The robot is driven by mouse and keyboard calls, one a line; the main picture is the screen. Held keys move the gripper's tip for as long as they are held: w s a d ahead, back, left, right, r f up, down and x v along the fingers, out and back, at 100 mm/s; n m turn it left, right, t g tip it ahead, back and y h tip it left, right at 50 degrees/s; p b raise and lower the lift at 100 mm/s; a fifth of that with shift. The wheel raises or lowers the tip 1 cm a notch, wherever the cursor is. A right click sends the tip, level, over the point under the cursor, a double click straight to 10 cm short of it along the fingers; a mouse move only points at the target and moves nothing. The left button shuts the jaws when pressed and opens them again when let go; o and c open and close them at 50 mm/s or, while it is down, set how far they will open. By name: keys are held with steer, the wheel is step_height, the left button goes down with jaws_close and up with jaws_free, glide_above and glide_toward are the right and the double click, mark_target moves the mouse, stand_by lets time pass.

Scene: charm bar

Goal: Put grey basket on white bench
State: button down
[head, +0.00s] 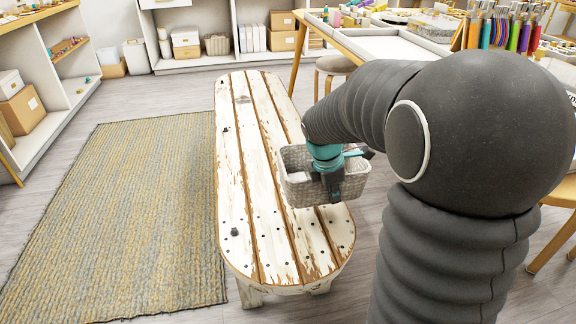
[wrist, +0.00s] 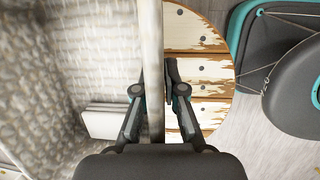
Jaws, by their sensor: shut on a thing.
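The grey basket (head: 298,190) is a woven, light grey open box at the right side of the white bench (head: 235,170) in the head view. My gripper (head: 334,180) is shut on the basket's near wall. In the wrist view the basket (wrist: 50,70) fills the left side, and its wall stands between the two fingers of my gripper (wrist: 155,100). The bench is long, with rounded ends and worn white planks. It also shows beyond the basket wall in the wrist view (wrist: 195,63). I cannot tell whether the basket touches the bench top.
A woven rug (head: 120,220) lies left of the bench. A round stool (head: 335,65) stands behind it, near a work table (head: 380,48) with craft items. Shelves with boxes line the back and left. Most of the bench top is clear.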

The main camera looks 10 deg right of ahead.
steer(key=w+a+f, duration=0.1)
steer(key=a+f, duration=0.1)
steer(key=a, duration=0.1)
steer(key=w+a+f, duration=0.1)
steer(key=a+f, duration=0.1)
steer(key=a, duration=0.1)
steer(key=w+a+f, duration=0.1)
steer(key=a+f, duration=0.1)
steer(key=a, duration=0.1)
steer(key=shift+w+a+f, duration=0.1)
steer(key=shift+w+a, duration=0.2)
steer(key=shift+a, duration=0.1)
steer(key=shift+f+b, duration=0.3)
steer(key=shift+f, duration=1.75)
steer(key=shift+f, duration=0.1)
steer(key=c, duration=1.3)
jaws_free()
steer(key=shift+o, duration=0.2)
